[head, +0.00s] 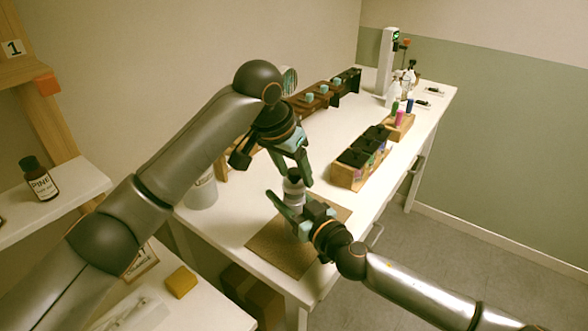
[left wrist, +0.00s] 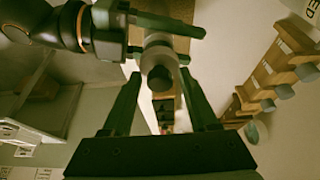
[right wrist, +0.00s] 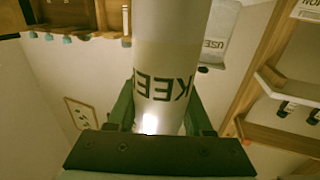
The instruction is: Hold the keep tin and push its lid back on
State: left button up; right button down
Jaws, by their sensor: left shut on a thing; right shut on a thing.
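The keep tin (head: 293,188) is a pale cylinder above the brown mat at the near end of the long table. Its word KEEP shows upside down on the tin's side in the right wrist view (right wrist: 165,60). My right gripper (head: 289,199) is shut around the tin's body. My left gripper (head: 296,173) comes from above and is shut at the tin's top. In the left wrist view the lid (left wrist: 160,57) with a dark knob (left wrist: 160,79) lies between its fingers. Whether the lid is fully seated cannot be told.
The brown mat (head: 268,250) lies below the grippers. A wooden block with dark-topped bottles (head: 358,157) stands to the right, a rack (head: 318,97) behind. A white canister (head: 202,192) is left of the grippers. A yellow block (head: 181,282) lies on the nearer table.

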pick_arm(q)
jog(key=shift+f, duration=0.8)
jog(key=shift+f, duration=0.6)
jog(key=o, duration=1.4)
jog(key=v, duration=1.2)
pick_arm(e)
jog(key=shift+c, duration=1.1)
grip_release()
